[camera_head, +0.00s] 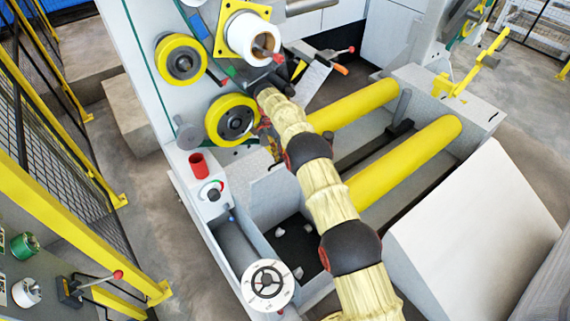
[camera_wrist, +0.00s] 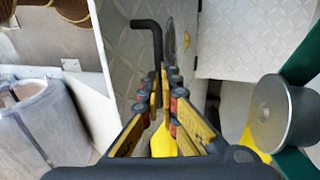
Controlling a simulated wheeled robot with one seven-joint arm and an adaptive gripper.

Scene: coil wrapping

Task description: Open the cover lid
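In the wrist view, my gripper (camera_wrist: 162,76) points at a black bent handle (camera_wrist: 147,24) in front of a grey diamond-plate panel (camera_wrist: 215,30). The lower end of the handle runs down between the two yellow-and-black fingertips. The fingertips are close together with a narrow gap. Whether they press on the handle is not clear. I cannot tell which panel is the cover lid. In the head view, my arm in its pale wrapping reaches up to the machine face, and the gripper is mostly hidden there.
Two yellow rollers (camera_head: 405,160) lie right of my arm, and a white slanted box (camera_head: 480,235) stands nearer. Yellow-rimmed wheels (camera_head: 181,60) sit on the machine face. A metal roller (camera_wrist: 270,113) is close on the right in the wrist view. Yellow fencing (camera_head: 60,200) bounds the left.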

